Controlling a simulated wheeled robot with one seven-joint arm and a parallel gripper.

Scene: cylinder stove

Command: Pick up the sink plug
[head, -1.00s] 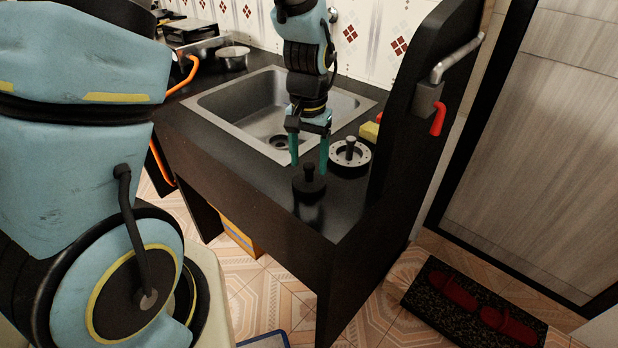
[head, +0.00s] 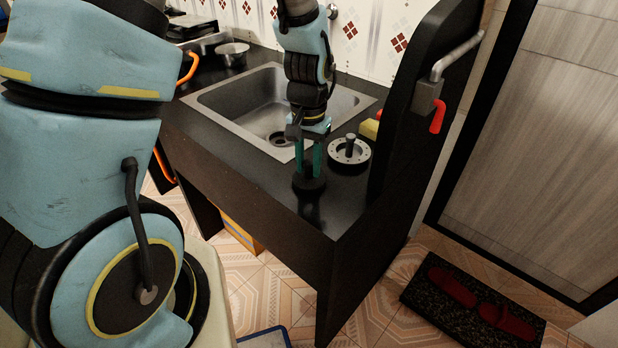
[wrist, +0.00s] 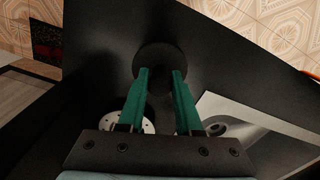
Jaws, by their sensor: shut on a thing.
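The black sink plug (head: 309,187), a round disc with an upright knob, stands on the dark counter near its front right corner. My gripper (head: 309,172) points down over it, its green fingers shut on the knob. In the wrist view the plug's disc (wrist: 160,56) shows at the fingertips (wrist: 160,72); the knob is mostly hidden. The plug looks to be resting on the counter.
A metal strainer (head: 349,154) with a dark knob sits close behind and right of the plug. The steel sink (head: 225,103) lies to the left. A yellow sponge (head: 369,129) and a tall black side panel (head: 400,140) stand on the right.

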